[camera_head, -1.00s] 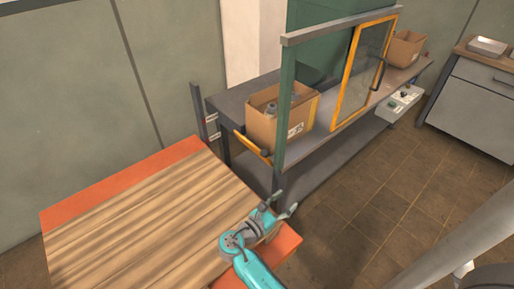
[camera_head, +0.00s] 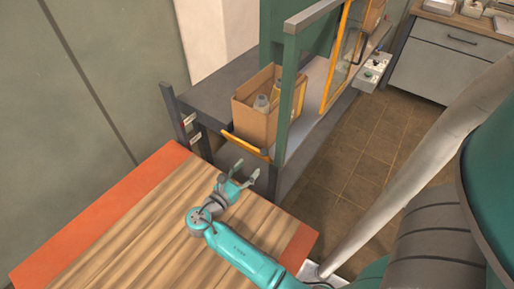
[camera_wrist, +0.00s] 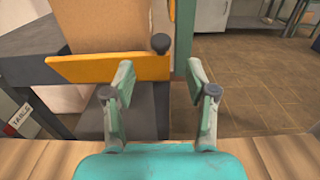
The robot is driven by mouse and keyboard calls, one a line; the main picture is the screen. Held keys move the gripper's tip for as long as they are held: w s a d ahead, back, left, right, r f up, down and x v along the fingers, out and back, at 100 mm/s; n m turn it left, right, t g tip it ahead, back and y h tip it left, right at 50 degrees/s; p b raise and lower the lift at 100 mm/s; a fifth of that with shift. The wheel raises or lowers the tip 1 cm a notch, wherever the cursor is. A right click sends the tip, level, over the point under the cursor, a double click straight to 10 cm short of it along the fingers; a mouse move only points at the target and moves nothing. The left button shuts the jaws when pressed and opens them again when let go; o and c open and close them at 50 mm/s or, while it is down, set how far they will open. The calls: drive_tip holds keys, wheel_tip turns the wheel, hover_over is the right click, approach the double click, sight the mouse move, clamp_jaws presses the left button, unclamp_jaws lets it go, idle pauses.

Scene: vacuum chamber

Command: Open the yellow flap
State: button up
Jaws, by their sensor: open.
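The yellow flap (camera_head: 245,147) is a narrow yellow board at the near end of the dark grey bench, below a cardboard box. It also shows in the wrist view (camera_wrist: 100,68), with a round black knob (camera_wrist: 160,43) at its right end. My gripper (camera_head: 246,170) is over the far edge of the wooden table, just short of the flap. Its two fingers are spread and empty. In the wrist view my gripper (camera_wrist: 160,72) has the knob beyond and between its fingertips, apart from them.
The cardboard box (camera_head: 250,122) with bottles stands on the bench behind the flap. A green post (camera_head: 288,95) rises right of the flap. A yellow-framed glass door (camera_head: 340,60) stands farther along. The wooden table (camera_head: 120,235) with orange edges is bare. Brown tiled floor lies right.

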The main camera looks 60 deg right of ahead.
sight(263, 152)
drive_tip(key=d, duration=1)
drive_tip(key=shift+s+d, duration=0.1)
drive_tip(key=shift+s, duration=0.25)
clamp_jaws()
